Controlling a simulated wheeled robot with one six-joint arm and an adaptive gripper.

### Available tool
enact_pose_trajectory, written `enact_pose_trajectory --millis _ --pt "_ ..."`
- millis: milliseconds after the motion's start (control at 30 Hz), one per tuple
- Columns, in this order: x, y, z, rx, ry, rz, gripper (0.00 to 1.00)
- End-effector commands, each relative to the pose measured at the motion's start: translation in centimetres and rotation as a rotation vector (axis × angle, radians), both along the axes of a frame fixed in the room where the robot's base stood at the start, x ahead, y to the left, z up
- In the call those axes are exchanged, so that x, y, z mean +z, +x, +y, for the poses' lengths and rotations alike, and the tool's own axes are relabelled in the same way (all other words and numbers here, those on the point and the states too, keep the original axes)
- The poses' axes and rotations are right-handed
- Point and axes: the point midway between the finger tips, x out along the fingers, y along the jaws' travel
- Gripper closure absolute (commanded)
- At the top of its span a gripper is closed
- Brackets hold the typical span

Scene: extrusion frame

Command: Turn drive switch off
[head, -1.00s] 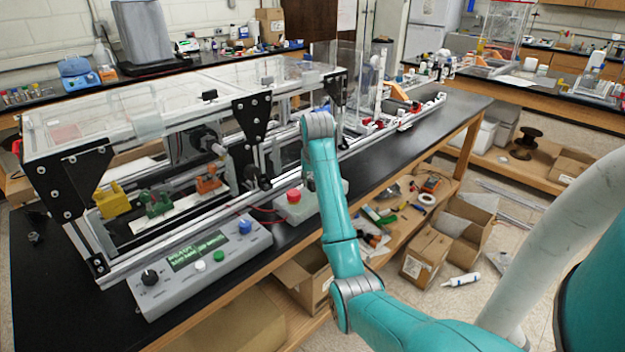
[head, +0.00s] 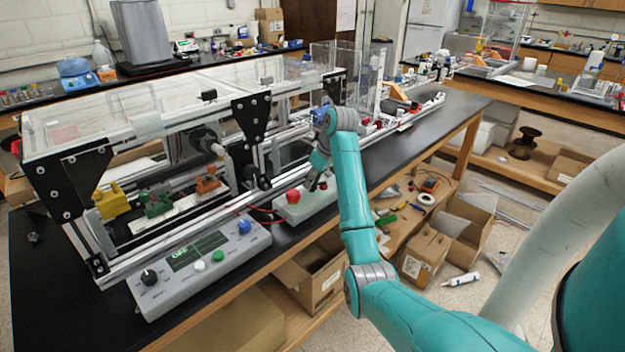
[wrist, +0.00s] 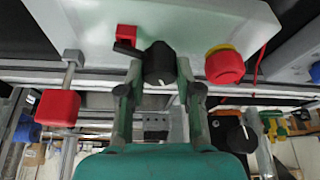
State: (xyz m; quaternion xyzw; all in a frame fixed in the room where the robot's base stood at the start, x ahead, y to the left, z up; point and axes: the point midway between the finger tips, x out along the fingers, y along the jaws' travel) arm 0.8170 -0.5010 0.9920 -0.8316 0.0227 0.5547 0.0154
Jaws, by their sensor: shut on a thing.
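The drive switch appears to be a black rotary knob (wrist: 159,66) with a white mark, on a pale grey control box (wrist: 190,22). The mark sits on the knob's lower side in the wrist view. My gripper (wrist: 158,70) has its two fingers on either side of the knob and is shut on it. In the head view my gripper (head: 317,182) is down at the small grey box (head: 290,211), right of the red button (head: 293,196). The knob is too small and covered to make out there.
In the wrist view a red button with a yellow collar (wrist: 224,65) is right of the knob, and a small red part with a black lever (wrist: 126,38) is left. The extrusion frame (head: 190,240) runs close behind. A console with a display (head: 197,250) stands at front left.

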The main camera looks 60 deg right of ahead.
Motion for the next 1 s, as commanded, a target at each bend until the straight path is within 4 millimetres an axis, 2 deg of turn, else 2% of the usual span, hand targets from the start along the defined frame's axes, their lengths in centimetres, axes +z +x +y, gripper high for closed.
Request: enact_pose_trajectory --millis 33,300,767,800,867,1000 --pt "-0.54 -0.40 -0.21 0.012 0.006 0.012 1.00" --pt "-0.59 -0.43 -0.25 0.077 0.006 0.012 1.00" --pt "-0.58 -0.44 -0.30 0.084 0.005 0.012 1.00" --pt "-0.56 -0.42 -0.29 0.084 0.005 0.011 0.56" --pt "-0.49 -0.38 -0.27 0.085 0.004 0.010 0.41" --pt "-0.32 -0.25 -0.22 0.087 0.002 0.006 0.41"
